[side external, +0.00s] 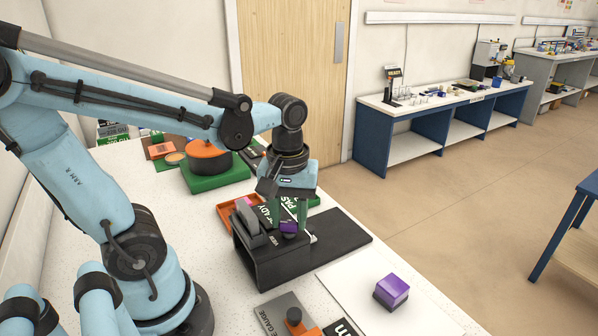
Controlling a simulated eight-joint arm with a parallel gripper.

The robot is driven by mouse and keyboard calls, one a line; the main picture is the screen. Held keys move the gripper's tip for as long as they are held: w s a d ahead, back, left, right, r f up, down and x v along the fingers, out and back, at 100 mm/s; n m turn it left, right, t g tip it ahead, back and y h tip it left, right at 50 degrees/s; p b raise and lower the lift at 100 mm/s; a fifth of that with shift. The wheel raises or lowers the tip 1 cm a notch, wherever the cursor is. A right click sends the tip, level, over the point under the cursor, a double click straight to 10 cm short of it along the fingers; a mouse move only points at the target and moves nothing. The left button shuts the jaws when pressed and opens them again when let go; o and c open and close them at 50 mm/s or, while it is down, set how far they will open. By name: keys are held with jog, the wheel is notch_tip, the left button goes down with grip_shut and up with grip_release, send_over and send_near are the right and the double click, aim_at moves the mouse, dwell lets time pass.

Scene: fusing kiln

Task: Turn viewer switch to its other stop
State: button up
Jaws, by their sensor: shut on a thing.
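The viewer (268,262) is a dark box with white lettering on its sloped face, in the middle of the bench in the side external view. My gripper (290,222) points down over the box and is shut on this knob. The fingers and lettering overlap there, so the knob's exact angle and its stops cannot be made out.
A purple block (391,290) stands on a white board at the front right. A grey gauge plate (280,312) with an orange knob lies in front. Behind are an orange tray (226,212) and an orange-topped round unit (207,160) on a green base.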

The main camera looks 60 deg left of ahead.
aim_at(292, 222)
jog(key=m, duration=0.5)
jog(key=shift+w+d+m, duration=0.1)
jog(key=shift+m, duration=0.2)
jog(key=m, duration=0.4)
jog(key=shift+d+m, duration=0.15)
jog(key=shift+m, duration=0.15)
jog(key=o, duration=1)
jog(key=shift+o, duration=0.2)
jog(key=shift+r, duration=0.1)
notch_tip(292, 222, up, 12)
dwell(0.3)
jog(key=w+d+f+t, duration=0.1)
jog(key=w+f+t, duration=0.2)
jog(key=f+t, duration=0.4)
notch_tip(292, 222, down, 2)
jog(key=shift+w+d+f, duration=0.15)
jog(key=shift+w+d, duration=0.1)
jog(key=shift+d, duration=0.05)
